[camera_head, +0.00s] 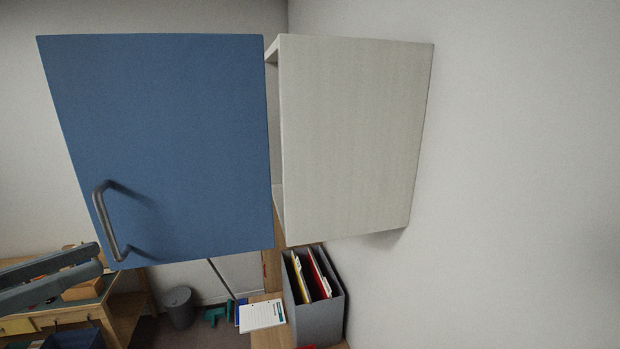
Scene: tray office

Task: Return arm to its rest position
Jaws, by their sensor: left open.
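My left gripper (97,259) comes in from the left edge, below and left of the blue cabinet door. Its two grey fingers are apart, with nothing seen between them. It is close to the dark handle (107,222) in the picture but appears clear of it. My right gripper is not in the view.
The blue door (170,130) stands swung out from the pale wall cabinet (350,135). Below are a grey file box (318,318) with folders, a notepad (262,315), a waste bin (179,307) and a wooden desk (120,305). The wall at right is bare.

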